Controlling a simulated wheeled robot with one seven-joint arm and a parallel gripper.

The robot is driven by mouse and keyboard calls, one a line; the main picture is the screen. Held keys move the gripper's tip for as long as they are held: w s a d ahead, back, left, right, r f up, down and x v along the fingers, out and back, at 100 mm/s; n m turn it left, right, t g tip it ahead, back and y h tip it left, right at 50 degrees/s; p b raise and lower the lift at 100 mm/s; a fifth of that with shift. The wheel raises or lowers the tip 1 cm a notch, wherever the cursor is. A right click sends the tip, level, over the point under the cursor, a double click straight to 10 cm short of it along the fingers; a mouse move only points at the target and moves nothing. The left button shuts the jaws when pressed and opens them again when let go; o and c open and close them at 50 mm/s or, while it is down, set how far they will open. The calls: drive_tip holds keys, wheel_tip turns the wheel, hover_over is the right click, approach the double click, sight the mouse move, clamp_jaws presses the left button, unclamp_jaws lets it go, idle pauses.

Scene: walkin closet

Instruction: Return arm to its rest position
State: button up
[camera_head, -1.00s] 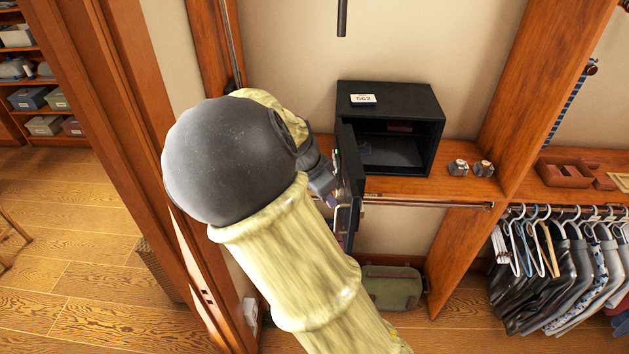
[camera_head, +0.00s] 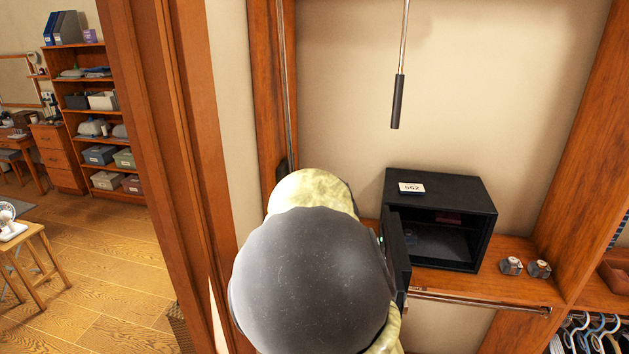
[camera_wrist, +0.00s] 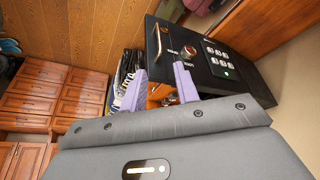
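My gripper (camera_wrist: 160,72) shows in the wrist view as two purple fingers standing apart with nothing between them, so it is open. In the head view my arm's dark rounded joint and pale links hide it. A black safe (camera_head: 455,190) stands on the wooden shelf with its door (camera_head: 400,265) swung open toward me. The door's front (camera_wrist: 202,45) shows in the wrist view with a handle, a red-topped knob and a keypad with a small green light. My fingers are close in front of it; I cannot tell whether they touch it.
A wooden post (camera_head: 175,150) rises to the left of my arm. Two small boxes (camera_head: 525,267) sit on the shelf right of the safe. A hanging rod (camera_head: 480,300) runs under the shelf. A dark-handled pole (camera_head: 398,100) hangs above. The floor at left is open beside a stool (camera_head: 30,250).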

drive_tip(key=s+f+n+y+b, duration=0.2)
drive_tip(key=s+f+n+b, duration=0.4)
drive_tip(key=f, duration=0.4)
drive_tip(key=s+d+f+n+y+b, duration=0.1)
drive_tip(key=s+f+n+b, duration=0.4)
drive_tip(key=f, duration=0.6)
drive_tip(key=s+n+y, duration=0.1)
drive_tip(key=s+n, duration=0.1)
drive_tip(key=s, duration=0.1)
drive_tip(key=shift+f+t+b, duration=0.2)
drive_tip(key=shift+t+b, duration=0.2)
drive_tip(key=shift+w, duration=0.1)
